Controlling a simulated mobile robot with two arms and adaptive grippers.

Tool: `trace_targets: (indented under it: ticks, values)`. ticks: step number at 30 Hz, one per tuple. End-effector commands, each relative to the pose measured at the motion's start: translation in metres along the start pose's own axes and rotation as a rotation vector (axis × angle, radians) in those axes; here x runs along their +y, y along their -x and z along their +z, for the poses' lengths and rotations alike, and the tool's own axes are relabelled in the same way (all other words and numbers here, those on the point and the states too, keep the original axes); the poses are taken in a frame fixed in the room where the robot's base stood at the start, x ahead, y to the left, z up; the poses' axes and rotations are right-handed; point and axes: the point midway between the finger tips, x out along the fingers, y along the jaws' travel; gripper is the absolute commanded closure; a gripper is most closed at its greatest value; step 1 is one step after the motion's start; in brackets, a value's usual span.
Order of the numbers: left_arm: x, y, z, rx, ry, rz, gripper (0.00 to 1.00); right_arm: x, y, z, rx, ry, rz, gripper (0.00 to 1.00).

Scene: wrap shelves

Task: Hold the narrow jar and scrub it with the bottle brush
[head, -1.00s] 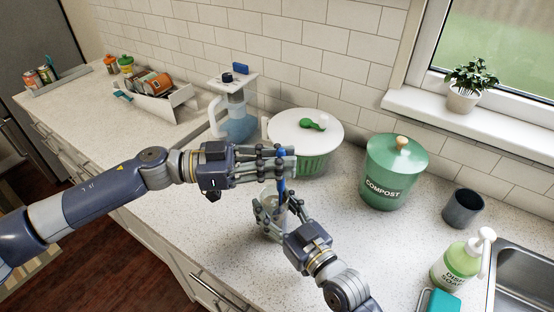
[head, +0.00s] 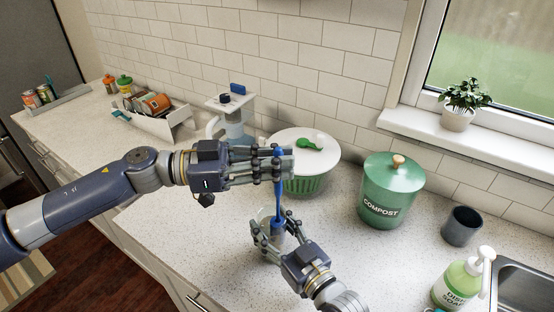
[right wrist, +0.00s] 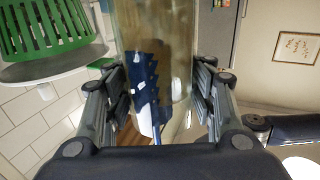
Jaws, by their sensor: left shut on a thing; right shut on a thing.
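My left gripper (head: 268,164) is shut on the upper end of the blue bottle brush (head: 279,204), above the jar. The brush shaft runs down nearly upright to my right gripper (head: 273,232), which is shut around the clear narrow jar (head: 262,216). The jar is largely hidden by the fingers in the head view. In the right wrist view, which appears upside down, the glass jar (right wrist: 155,30) sits between both fingers. The dark blue bristles (right wrist: 149,85) show through its glass, towards the mouth end, so the brush head appears to be inside.
A salad spinner (head: 305,150) with a white lid stands behind my grippers, beside a pitcher (head: 236,125). A green compost bin (head: 393,180), a grey cup (head: 462,226) and a soap bottle (head: 458,285) stand to the right, near the sink (head: 525,285). The front counter is clear.

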Motion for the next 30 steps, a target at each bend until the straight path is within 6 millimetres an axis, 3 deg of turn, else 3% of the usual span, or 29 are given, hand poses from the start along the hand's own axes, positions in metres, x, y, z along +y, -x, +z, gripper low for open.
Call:
trace_targets:
  ticks: [15, 30]
  values:
    - [0.000, -0.001, 0.045, 0.001, 0.000, 0.001, 1.00, 0.000, 0.000, 0.001, -0.001, -0.001, -0.001, 0.78]
    - [-0.001, 0.001, 0.050, 0.000, -0.002, -0.001, 1.00, 0.000, 0.000, 0.001, -0.001, -0.001, -0.001, 0.78]
